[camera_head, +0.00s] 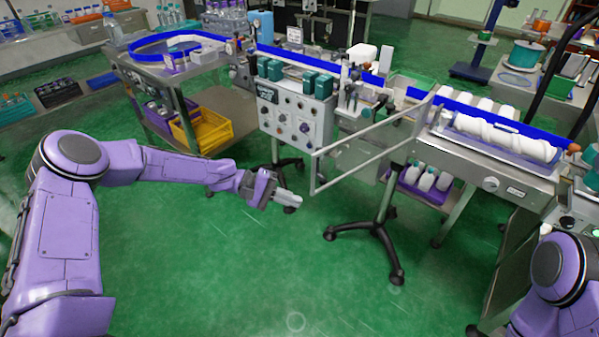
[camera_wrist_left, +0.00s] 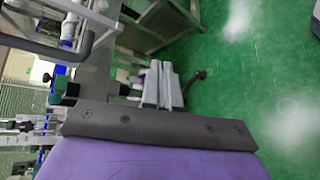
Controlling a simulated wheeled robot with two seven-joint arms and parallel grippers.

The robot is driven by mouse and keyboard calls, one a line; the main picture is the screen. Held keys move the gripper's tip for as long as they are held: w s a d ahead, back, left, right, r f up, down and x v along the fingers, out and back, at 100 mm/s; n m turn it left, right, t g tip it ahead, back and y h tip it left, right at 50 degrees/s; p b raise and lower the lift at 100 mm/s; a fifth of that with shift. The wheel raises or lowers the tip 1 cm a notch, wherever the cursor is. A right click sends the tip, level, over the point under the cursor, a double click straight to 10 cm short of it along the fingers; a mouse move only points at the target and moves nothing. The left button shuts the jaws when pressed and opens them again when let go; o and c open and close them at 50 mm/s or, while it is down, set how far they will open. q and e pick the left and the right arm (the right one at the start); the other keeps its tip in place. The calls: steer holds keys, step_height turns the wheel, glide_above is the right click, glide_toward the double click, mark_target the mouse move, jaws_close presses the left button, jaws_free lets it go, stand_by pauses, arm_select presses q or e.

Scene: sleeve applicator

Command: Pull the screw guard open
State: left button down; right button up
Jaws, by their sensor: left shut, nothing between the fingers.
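A light-framed clear panel (camera_head: 368,152) stands swung out from the machine front, left of the screw. My left gripper (camera_head: 287,197) is shut and empty over the green floor, left of that panel and well away from the screw. Its fingers also show together in the left wrist view (camera_wrist_left: 163,72), touching nothing. The screw is not clearly seen in the wrist view. My right gripper is out of view; only part of my right arm shows.
A control box (camera_head: 295,112) with knobs stands behind my left gripper. A wheeled stand (camera_head: 375,232) is on the floor to its right. A conveyor table (camera_head: 170,75) with a yellow crate (camera_head: 203,130) below is at the back left. The front floor is clear.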

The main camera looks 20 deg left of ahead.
arm_select(q)
steer(key=a+r+m+h+b, duration=0.1)
steer(key=a+r+m+h, duration=0.35)
steer(key=a+r, duration=0.75)
steer(key=p, duration=0.3)
glide_toward(317, 165)
steer(key=w+d, duration=0.2)
steer(key=w, duration=0.1)
steer(key=d+p, duration=0.1)
steer(key=s+d+p, duration=0.1)
steer(key=d, duration=0.1)
steer(key=shift+s+m, duration=0.2)
steer(key=shift+m, duration=0.15)
steer(key=shift+s+d, duration=0.25)
steer(key=shift+f, duration=0.1)
steer(key=shift+w, duration=0.1)
